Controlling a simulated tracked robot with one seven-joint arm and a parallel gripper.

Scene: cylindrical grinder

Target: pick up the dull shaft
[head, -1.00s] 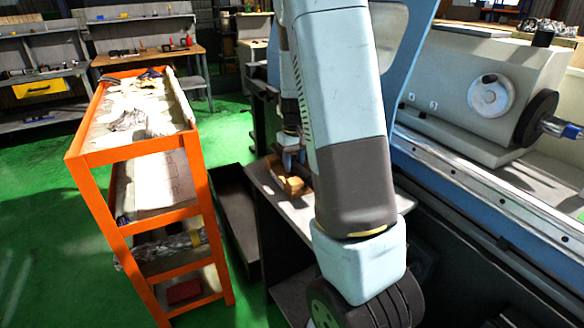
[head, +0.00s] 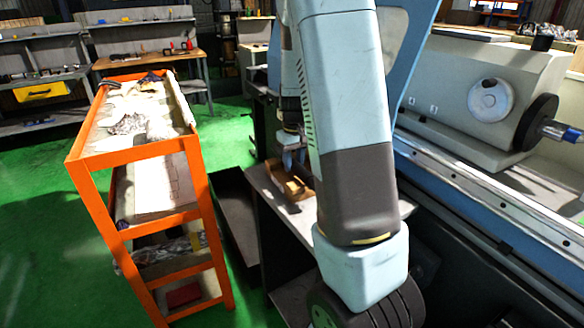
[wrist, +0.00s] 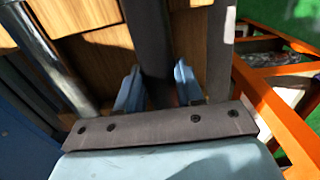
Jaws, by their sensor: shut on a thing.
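In the wrist view, a dark, matt shaft (wrist: 150,45) runs between the two fingers of my gripper (wrist: 157,88), which is shut on it. A shinier shaft (wrist: 62,75) lies to the left and another grey shaft (wrist: 220,50) to the right, both outside the fingers. Behind them is a wooden block (wrist: 95,50). In the head view my gripper (head: 291,160) is low over the wooden block (head: 286,182) on a grey shelf beside the machine. My arm hides part of this, and the held shaft cannot be made out there.
An orange cart (head: 140,152) with cluttered shelves stands to the left, close to the block. A dark open bin (head: 235,215) is on the floor between them. The blue and white grinder (head: 470,90) fills the right. Green floor is free at far left.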

